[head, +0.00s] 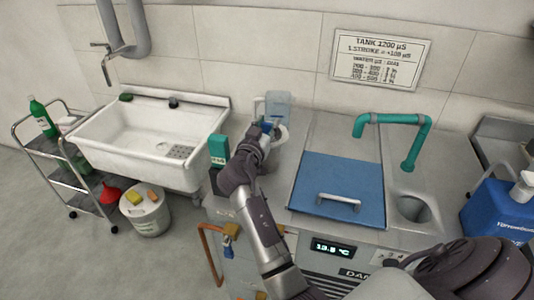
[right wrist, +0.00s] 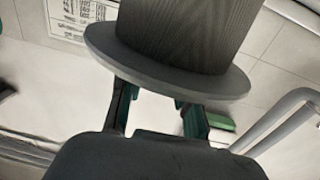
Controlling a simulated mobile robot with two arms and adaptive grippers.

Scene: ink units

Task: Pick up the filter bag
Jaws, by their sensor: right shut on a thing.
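My right gripper (head: 266,136) reaches over the left end of the steel counter. In the right wrist view its two fingers (right wrist: 158,102) are shut on a grey ribbed cylinder with a wide flat rim, which I take for the filter bag (right wrist: 185,35). The fingers meet it at the rim, and its far end is cut off by the frame. In the head view a pale curved edge (head: 283,134) shows just beyond the gripper, mostly hidden by it. My left gripper is not in view.
A clear jug (head: 278,104) stands behind my right gripper, and a teal box (head: 218,149) is to its left. The blue lid (head: 338,180), teal pipe (head: 395,118) and blue container (head: 497,210) are to the right. A white sink (head: 150,135) is at left.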

